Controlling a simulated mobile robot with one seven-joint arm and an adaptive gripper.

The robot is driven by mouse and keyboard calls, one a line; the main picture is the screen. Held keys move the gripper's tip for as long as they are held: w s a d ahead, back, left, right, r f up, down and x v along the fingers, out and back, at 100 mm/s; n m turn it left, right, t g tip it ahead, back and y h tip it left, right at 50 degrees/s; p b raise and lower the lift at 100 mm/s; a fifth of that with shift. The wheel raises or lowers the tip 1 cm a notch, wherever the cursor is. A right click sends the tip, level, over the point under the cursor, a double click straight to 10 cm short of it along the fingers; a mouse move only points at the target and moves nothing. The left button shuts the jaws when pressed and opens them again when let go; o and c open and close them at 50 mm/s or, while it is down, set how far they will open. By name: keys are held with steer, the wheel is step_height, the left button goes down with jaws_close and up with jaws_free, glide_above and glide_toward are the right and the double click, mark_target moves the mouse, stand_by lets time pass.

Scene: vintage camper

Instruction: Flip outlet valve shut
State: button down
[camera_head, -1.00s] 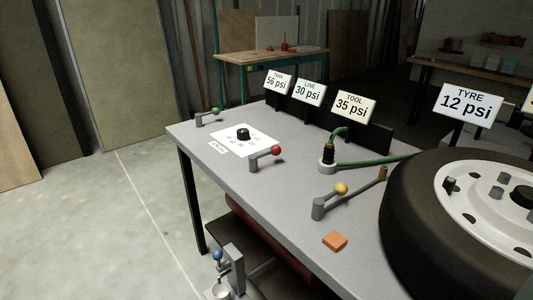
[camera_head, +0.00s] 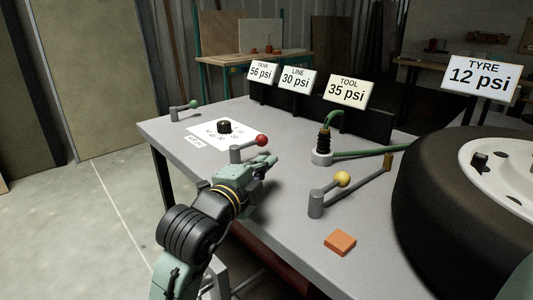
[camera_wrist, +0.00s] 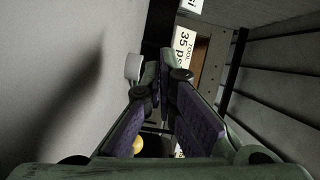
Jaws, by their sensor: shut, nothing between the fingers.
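Three lever valves stand on the grey bench, and none shows a readable label saying outlet. One has a red knob (camera_head: 262,140), one a yellow knob (camera_head: 342,179) and one, at the far left corner, a green knob (camera_head: 194,104). My gripper (camera_head: 270,161) is shut and empty, over the bench just in front of the red-knobbed valve. I cannot tell whether it touches that lever. In the wrist view the closed fingers (camera_wrist: 165,78) fill the middle, and a yellow ball (camera_wrist: 138,146) shows partly behind them.
Signs read tank 56 (camera_head: 262,73), line 30 (camera_head: 297,79), tool 35 (camera_head: 346,91) and tyre 12 psi (camera_head: 480,78). A green hose (camera_head: 365,152), an orange block (camera_head: 340,242) and a large tyre (camera_head: 430,220) occupy the right.

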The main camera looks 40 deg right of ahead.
steer(key=shift+d+f, duration=0.1)
steer(key=shift+d, duration=0.3)
steer(key=p+x, duration=0.2)
steer(key=x, duration=0.7)
steer(key=shift+d, duration=0.3)
steer(key=w, duration=0.2)
steer(key=a, duration=0.1)
steer(key=shift+w+f, duration=0.25)
steer(key=shift+w, duration=0.15)
steer(key=shift+w+a+f, duration=0.15)
steer(key=shift+w, duration=0.45)
steer(key=shift+w+f+b, duration=0.2)
steer(key=shift+w+b, duration=0.15)
steer(key=shift+w, duration=0.05)
steer(key=shift+w+r, duration=0.1)
steer(key=shift+w, duration=0.25)
